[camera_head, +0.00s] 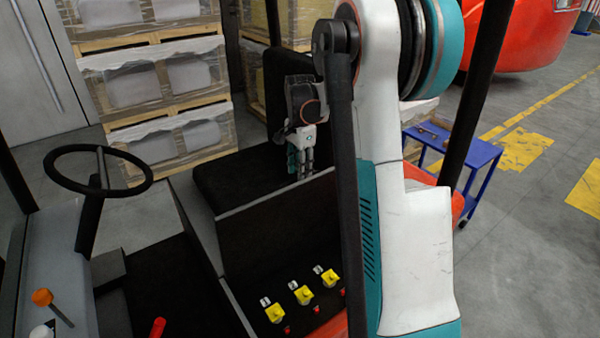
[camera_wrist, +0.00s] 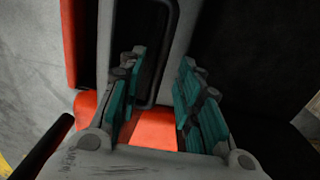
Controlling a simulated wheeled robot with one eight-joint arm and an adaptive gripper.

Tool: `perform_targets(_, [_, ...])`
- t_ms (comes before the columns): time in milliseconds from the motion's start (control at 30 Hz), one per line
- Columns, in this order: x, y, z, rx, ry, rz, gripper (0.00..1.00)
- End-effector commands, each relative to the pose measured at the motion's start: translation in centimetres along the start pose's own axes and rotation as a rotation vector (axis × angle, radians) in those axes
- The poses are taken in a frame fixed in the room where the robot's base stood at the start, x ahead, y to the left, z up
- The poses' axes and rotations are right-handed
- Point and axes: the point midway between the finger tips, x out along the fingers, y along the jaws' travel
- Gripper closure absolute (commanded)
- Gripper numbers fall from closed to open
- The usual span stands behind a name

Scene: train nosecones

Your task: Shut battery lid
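My gripper (camera_head: 300,172) hangs fingers-down over the right side of the black seat, behind a dark upright panel (camera_head: 275,225) with a grey top edge. This panel may be the battery lid, but I cannot tell for sure. In the wrist view my gripper (camera_wrist: 160,66) has its two teal-padded fingers apart with nothing between them. Beyond the fingers a black loop-shaped bar (camera_wrist: 172,50) runs along a grey strip. An orange surface (camera_wrist: 152,126) shows below, between the fingers. Contact with any surface cannot be told.
Yellow knobs (camera_head: 303,294) sit in front of the dark panel. A steering wheel (camera_head: 97,168) and an orange-tipped lever (camera_head: 42,297) stand at left. My arm hides much of the right. Wrapped crates (camera_head: 160,85) stand behind; a blue table (camera_head: 455,148) is at right.

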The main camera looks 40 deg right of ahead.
Motion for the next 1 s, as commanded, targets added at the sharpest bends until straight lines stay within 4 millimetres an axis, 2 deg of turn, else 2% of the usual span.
perform_targets(200, [1.8,0.0,0.0,0.000,0.000,0.000,0.68])
perform_targets(500, [2.0,0.0,0.0,0.000,0.000,0.000,0.68])
perform_targets(533, [2.0,0.0,0.0,0.000,0.000,0.000,0.71])
perform_targets(667, [2.0,0.0,0.0,0.000,0.000,0.000,1.00])
perform_targets(1000, [2.0,0.3,0.0,-0.001,0.000,-0.008,1.00])
